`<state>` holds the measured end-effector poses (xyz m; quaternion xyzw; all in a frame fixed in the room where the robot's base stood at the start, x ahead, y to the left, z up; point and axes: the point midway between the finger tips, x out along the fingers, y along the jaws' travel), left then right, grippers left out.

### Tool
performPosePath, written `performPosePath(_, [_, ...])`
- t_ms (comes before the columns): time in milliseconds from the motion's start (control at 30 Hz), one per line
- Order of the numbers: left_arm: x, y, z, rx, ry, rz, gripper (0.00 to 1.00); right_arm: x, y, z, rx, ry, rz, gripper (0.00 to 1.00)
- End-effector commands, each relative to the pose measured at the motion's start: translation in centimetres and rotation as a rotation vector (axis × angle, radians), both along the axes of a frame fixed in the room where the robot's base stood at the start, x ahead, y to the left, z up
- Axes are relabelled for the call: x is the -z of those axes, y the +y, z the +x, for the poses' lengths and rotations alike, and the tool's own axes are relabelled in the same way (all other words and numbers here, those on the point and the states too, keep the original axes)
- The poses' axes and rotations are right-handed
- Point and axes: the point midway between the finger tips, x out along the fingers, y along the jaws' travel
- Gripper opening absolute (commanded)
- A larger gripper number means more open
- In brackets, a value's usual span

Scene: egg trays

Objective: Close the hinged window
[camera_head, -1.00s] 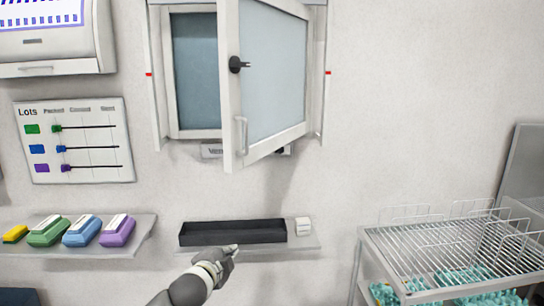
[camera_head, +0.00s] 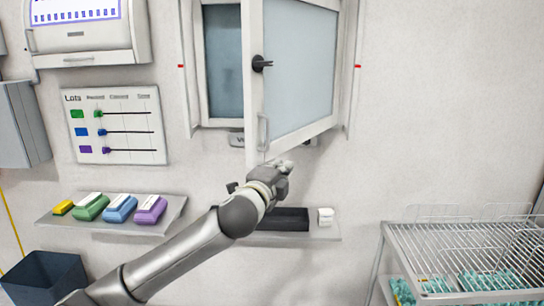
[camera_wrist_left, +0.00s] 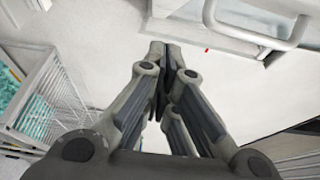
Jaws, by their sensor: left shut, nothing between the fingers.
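The hinged window sash (camera_head: 300,75) stands swung open toward me, hinged at its right side. The left part of the opening in the window frame (camera_head: 191,70) is uncovered. A black knob (camera_head: 262,63) and a pale pull handle (camera_head: 263,131) sit on the sash's free left edge. My left gripper (camera_head: 284,166) is just below the sash's lower edge, near the handle; I cannot tell if it touches. In the left wrist view the gripper (camera_wrist_left: 160,50) is shut and empty, with the handle (camera_wrist_left: 262,38) at upper right. My right gripper is not in view.
Below the window is a shelf (camera_head: 325,232) with a black tray (camera_head: 290,219) and a small white block (camera_head: 325,216). A wire rack (camera_head: 440,240) stands at right. A left shelf (camera_head: 60,218) holds coloured boxes. The wall right of the window is clear.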

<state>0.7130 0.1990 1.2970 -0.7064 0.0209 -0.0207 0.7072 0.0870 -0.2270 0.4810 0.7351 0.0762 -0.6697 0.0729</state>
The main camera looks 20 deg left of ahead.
Motion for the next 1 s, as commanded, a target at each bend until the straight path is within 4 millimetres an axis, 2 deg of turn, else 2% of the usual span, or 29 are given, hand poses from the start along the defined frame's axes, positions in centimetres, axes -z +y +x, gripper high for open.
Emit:
performPosePath(167, [-0.2, -0.2, 2.6, -0.001, 0.001, -0.001, 0.0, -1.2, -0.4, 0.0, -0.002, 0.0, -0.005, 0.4])
performPosePath(200, [-0.3, 0.7, 2.9, -0.006, 0.002, 0.002, 0.0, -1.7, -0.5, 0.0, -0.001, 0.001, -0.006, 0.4])
performPosePath(433, [-0.1, 3.2, 3.6, -0.002, 0.001, 0.0, 0.0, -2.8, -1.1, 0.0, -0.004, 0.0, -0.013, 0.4])
performPosePath(1000, [0.0, 4.0, 3.6, -0.001, 0.001, 0.0, 0.0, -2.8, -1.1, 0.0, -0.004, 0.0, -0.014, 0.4])
